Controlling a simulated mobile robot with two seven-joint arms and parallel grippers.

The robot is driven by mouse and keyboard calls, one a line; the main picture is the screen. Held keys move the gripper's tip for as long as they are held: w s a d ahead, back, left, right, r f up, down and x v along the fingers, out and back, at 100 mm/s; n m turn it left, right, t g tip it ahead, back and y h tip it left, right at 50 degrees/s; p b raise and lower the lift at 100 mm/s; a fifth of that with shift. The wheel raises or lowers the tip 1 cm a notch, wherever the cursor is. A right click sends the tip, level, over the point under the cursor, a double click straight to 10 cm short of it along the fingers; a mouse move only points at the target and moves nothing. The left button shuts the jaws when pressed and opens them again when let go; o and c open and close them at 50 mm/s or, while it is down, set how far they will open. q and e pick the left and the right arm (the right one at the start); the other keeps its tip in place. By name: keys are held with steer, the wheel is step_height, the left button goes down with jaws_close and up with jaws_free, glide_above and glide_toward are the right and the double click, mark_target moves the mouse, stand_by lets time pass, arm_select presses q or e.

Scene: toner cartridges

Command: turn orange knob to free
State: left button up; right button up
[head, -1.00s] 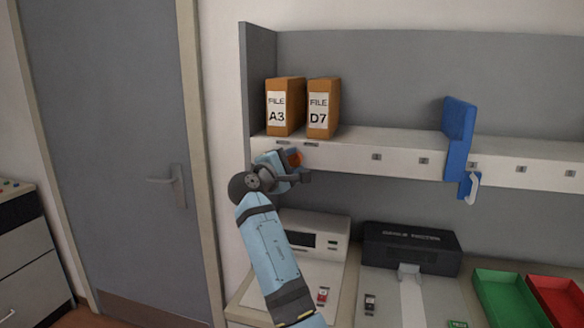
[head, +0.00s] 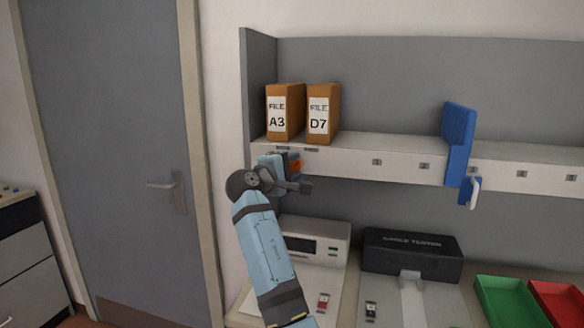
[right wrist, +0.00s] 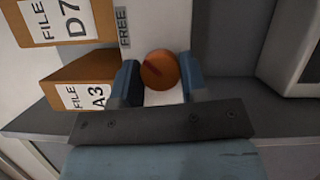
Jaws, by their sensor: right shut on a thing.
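The orange knob (right wrist: 159,70) sits on the white front edge of the shelf, below the orange files. It has a dark red pointer mark, slanting to the upper left in the right wrist view. A FREE label (right wrist: 122,28) is up and left of it there. My right gripper (right wrist: 159,82) is shut on the knob, one blue finger on each side. In the head view my right gripper (head: 288,171) partly covers the knob (head: 297,163). My left gripper is not in view.
File A3 (head: 284,112) and file D7 (head: 322,113) stand on the shelf right above the gripper. A blue piece (head: 458,145) stands farther right. Below are a white device (head: 315,240), a black tester (head: 412,256), and green (head: 508,302) and red (head: 556,303) trays.

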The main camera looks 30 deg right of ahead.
steer(key=o, duration=0.9)
steer(key=b+v, duration=0.1)
steer(key=v, duration=1.2)
steer(key=shift+s+a, duration=0.15)
steer(key=shift+a, duration=0.2)
steer(key=shift+f, duration=0.15)
